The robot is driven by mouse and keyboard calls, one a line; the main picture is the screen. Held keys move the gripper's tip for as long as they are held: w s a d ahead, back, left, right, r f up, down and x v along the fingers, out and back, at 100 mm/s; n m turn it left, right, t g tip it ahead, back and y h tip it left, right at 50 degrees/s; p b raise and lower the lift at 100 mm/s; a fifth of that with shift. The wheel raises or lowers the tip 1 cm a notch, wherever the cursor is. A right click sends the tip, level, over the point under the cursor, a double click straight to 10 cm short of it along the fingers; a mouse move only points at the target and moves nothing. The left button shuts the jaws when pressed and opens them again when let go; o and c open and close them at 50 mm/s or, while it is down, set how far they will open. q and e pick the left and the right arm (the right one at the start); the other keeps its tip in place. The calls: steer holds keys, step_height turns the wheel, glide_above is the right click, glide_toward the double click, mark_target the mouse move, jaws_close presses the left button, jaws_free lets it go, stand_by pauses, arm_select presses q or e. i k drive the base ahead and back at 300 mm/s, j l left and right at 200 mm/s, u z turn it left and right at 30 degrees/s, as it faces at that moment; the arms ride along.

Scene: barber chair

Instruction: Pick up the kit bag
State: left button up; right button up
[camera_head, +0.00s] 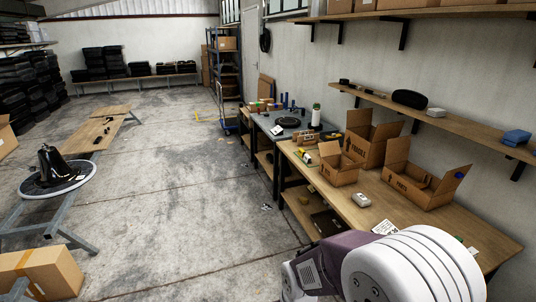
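I cannot pick out a kit bag for certain. A black, rounded, case-like object (409,98) lies on the long wooden wall shelf at the right, and it may be the bag. It is small in the view, and no handle can be made out. A white and grey arm link of mine fills the bottom right, in front of the near part of the workbench. Neither of my grippers is in view.
A wooden workbench (393,216) with open cardboard boxes (340,167) runs along the right wall below the shelf (460,126). A blue item (516,137) lies on the shelf. A closed carton (40,273) is at bottom left. The concrete floor (190,190) between is mostly clear.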

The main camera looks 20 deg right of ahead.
mark_target(360, 198)
steer(key=i+z, duration=0.2)
steer(key=i, duration=0.35)
steer(key=i+j+z, duration=0.2)
steer(key=i, duration=0.35)
steer(key=i+j+z, duration=0.25)
steer(key=i, duration=0.3)
steer(key=i+z, duration=0.45)
steer(key=i+j+z, duration=0.2)
steer(key=z, duration=0.25)
steer(key=i+j+z, duration=0.25)
steer(key=z, duration=0.2)
steer(key=i+j+z, duration=0.2)
steer(key=j+z, duration=0.2)
steer(key=i+j+z, duration=0.2)
steer(key=j+z, duration=0.25)
steer(key=i+j+z, duration=0.2)
steer(key=j, duration=0.25)
steer(key=k+l, duration=0.05)
steer(key=k, duration=0.05)
